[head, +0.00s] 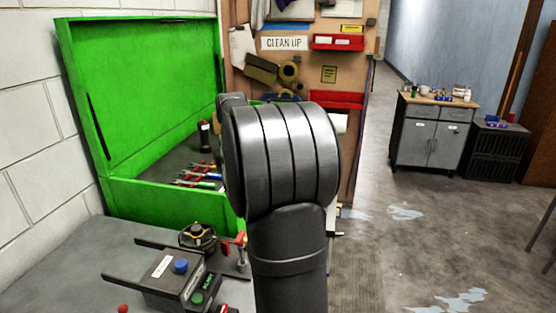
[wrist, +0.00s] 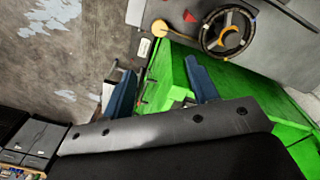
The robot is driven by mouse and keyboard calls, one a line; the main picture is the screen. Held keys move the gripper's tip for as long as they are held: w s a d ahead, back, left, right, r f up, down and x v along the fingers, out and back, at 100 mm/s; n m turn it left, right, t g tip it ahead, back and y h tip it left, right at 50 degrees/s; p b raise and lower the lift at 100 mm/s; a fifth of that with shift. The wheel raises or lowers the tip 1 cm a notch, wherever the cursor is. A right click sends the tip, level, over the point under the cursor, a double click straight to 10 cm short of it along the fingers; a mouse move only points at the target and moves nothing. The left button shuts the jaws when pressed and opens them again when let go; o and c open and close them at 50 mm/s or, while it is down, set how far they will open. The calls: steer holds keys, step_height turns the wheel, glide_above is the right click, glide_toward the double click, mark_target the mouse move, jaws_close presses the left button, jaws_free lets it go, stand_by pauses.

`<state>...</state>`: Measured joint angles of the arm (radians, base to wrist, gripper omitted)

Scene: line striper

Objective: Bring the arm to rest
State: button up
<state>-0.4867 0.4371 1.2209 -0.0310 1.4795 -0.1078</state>
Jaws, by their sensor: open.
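My arm stands upright in the middle of the head view and hides what is behind it; my gripper is not seen there. In the wrist view my gripper (wrist: 160,66) shows two dark blue fingers spread apart. It is open, with nothing between the fingers. Behind the fingers lie a bright green surface and part of the grey floor.
An open green chest (head: 150,202) with tools inside stands left of my arm. A grey bench (head: 75,265) carries a control box (head: 160,275) with coloured buttons. A grey cabinet (head: 430,140) stands back right. The floor (head: 420,240) between is clear. A black handwheel (wrist: 230,32) shows in the wrist view.

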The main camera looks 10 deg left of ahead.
steer(key=f, duration=1.7)
steer(key=shift+w+d+f, duration=0.15)
steer(key=shift+d+f, duration=0.05)
steer(key=shift+f, duration=0.05)
steer(key=shift+f, duration=0.1)
steer(key=n, duration=0.6)
step_height(320, 180, up, 15)
steer(key=shift+s, duration=0.25)
stand_by(1.7)
stand_by(1.0)
steer(key=f, duration=1.5)
steer(key=shift+w, duration=0.2)
steer(key=shift+r+m, duration=0.1)
steer(key=shift+m, duration=0.9)
